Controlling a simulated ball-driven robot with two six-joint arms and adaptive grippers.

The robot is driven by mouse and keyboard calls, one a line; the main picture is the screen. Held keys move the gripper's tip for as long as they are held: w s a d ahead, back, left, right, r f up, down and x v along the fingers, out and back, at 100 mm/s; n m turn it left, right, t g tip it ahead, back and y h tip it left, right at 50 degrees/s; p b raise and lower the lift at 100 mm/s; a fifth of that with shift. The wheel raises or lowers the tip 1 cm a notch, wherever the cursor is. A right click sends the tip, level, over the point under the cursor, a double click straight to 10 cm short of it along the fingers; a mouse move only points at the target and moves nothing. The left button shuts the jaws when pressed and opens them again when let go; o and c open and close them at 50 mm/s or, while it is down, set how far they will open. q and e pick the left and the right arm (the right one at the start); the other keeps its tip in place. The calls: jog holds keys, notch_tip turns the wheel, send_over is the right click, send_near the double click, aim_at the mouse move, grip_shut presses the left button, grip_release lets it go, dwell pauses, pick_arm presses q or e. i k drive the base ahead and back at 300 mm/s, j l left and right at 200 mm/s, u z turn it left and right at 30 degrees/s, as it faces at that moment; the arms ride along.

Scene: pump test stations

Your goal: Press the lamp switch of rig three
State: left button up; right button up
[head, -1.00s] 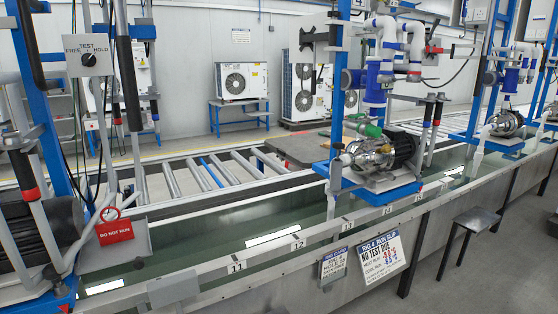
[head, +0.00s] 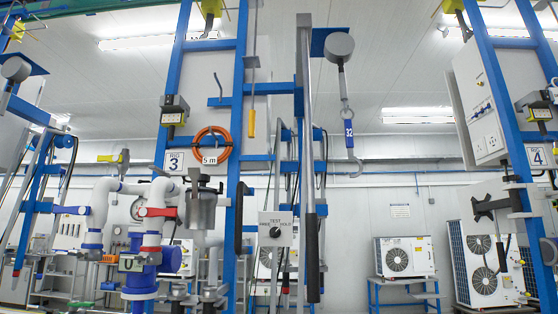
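The frame of rig three stands at left centre, a blue upright structure with a white "RIG 3" sign (head: 174,160) on it. A grey box with a yellowish front (head: 174,112) is fixed just above the sign. A yellow-handled pull (head: 251,123) hangs on a thin line to its right. A white "TEST FREE / HOLD" plate with a black knob (head: 275,230) sits lower on the frame. I cannot tell which part is the lamp switch. Neither of my grippers is in view.
A blue and white pump pipe assembly (head: 142,250) stands at lower left. An orange hose coil (head: 211,145) hangs on rig three. A long grey lever (head: 308,180) hangs in front. Rig four, with its sign (head: 537,156), is at right. Fan units (head: 404,257) stand behind.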

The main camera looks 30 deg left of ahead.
aim_at(169, 96)
jog(key=i+u, duration=0.1)
jog(key=u, duration=1.65)
